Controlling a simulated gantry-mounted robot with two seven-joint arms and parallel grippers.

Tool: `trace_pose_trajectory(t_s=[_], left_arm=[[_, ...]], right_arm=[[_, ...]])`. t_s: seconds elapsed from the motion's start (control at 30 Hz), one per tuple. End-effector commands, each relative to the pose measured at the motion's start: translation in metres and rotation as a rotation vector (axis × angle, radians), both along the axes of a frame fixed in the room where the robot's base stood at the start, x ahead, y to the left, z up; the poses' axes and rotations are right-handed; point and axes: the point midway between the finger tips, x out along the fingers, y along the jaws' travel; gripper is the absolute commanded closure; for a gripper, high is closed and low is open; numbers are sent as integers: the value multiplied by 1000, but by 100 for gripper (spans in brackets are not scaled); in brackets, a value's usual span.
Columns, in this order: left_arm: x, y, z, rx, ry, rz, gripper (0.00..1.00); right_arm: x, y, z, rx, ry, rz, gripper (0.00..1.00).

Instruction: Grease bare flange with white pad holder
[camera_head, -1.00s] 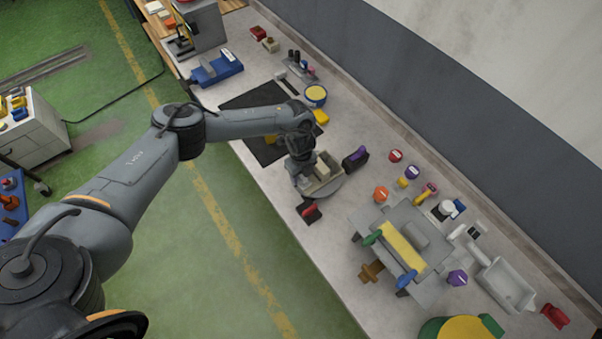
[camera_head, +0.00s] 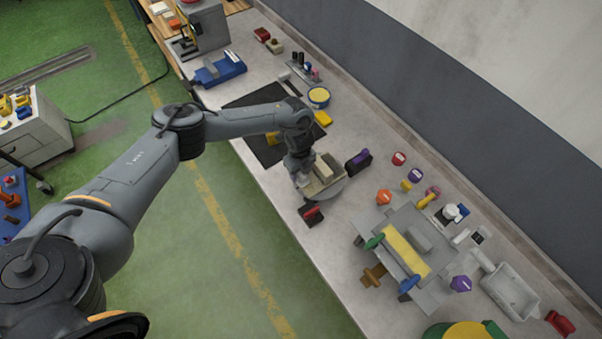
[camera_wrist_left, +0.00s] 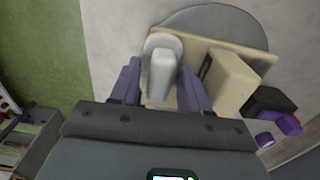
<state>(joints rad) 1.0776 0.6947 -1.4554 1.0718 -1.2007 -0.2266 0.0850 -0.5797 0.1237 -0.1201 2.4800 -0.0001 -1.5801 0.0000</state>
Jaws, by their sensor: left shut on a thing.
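The white pad holder (camera_wrist_left: 162,72) is a pale, rounded piece between the two fingers of my left gripper (camera_wrist_left: 158,88) in the left wrist view. The gripper is shut on it. In the head view my left gripper (camera_head: 301,178) is at the left end of a beige tray-like fixture (camera_head: 336,182), over a grey round plate (camera_wrist_left: 222,20). A beige block (camera_wrist_left: 229,80) stands in the fixture, right of the holder. The holder's underside is hidden, so contact below is unclear. I cannot tell which surface is the bare flange. My right gripper is not in view.
A red-and-black item (camera_head: 311,214) and a purple-and-black item (camera_head: 358,161) flank the fixture closely. A grey stand with a yellow strip (camera_head: 404,252), several coloured knobs and a pale bin (camera_head: 511,292) lie to the right. A yellow-topped pot (camera_head: 319,96) stands behind.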

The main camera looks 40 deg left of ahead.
Motion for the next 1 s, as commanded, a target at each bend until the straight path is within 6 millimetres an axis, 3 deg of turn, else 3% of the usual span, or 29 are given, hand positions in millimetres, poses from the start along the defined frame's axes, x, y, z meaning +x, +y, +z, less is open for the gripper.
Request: trace_pose_trajectory(t_s=[1.0], left_arm=[[4, 19, -2, 0, 1, 0, 78]], right_arm=[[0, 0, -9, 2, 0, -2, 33]])
